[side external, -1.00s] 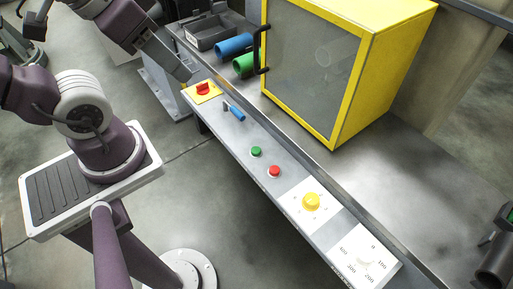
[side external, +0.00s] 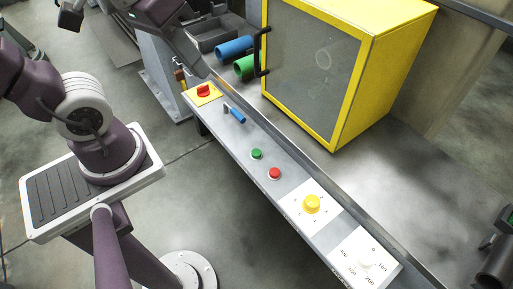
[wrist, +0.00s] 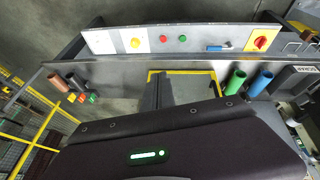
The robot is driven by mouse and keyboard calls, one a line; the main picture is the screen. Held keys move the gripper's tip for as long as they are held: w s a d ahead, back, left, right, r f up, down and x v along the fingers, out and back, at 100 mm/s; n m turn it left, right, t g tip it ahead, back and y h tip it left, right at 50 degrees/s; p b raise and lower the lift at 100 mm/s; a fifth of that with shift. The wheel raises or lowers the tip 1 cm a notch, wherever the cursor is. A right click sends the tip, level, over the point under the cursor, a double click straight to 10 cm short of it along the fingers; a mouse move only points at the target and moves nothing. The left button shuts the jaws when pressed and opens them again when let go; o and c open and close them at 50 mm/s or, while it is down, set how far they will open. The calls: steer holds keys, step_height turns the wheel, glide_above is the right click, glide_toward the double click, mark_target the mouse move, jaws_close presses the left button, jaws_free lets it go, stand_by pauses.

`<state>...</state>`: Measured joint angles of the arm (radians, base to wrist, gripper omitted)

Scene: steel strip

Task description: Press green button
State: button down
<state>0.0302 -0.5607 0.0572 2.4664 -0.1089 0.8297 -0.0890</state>
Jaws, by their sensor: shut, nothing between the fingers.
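The green button (side external: 257,154) is a small round cap on the sloping grey panel (side external: 228,138), left of the red button (side external: 274,173) in the side view. In the wrist view the green button (wrist: 182,38) is near the top, just right of the red one. My gripper (side external: 203,70) is at the upper left in the side view, near the panel's far end. It is shut and empty, well apart from the green button. Its fingertips are hard to make out. My dark gripper body fills the lower part of the wrist view.
The panel also holds a red rotary switch (side external: 203,91), a blue-handled switch (side external: 236,115), a yellow knob (side external: 311,204) and a dial (side external: 365,262). A yellow cabinet (side external: 388,75) with a dark handle stands behind it. Blue (side external: 234,48) and green cylinders lie nearby. Above the buttons looks clear.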

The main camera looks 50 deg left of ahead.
steer(key=w+d+f+n+g+h, duration=0.1)
steer(key=w+f+n+g, duration=0.1)
steer(key=w+f+n, duration=0.4)
steer(key=n+g+y, duration=0.2)
steer(key=n+g, duration=0.1)
steer(key=n, duration=0.7)
glide_above(256, 152)
step_height(256, 152, down, 19)
steer(key=shift+r, duration=0.1)
step_height(256, 152, down, 14)
steer(key=shift+r, duration=0.1)
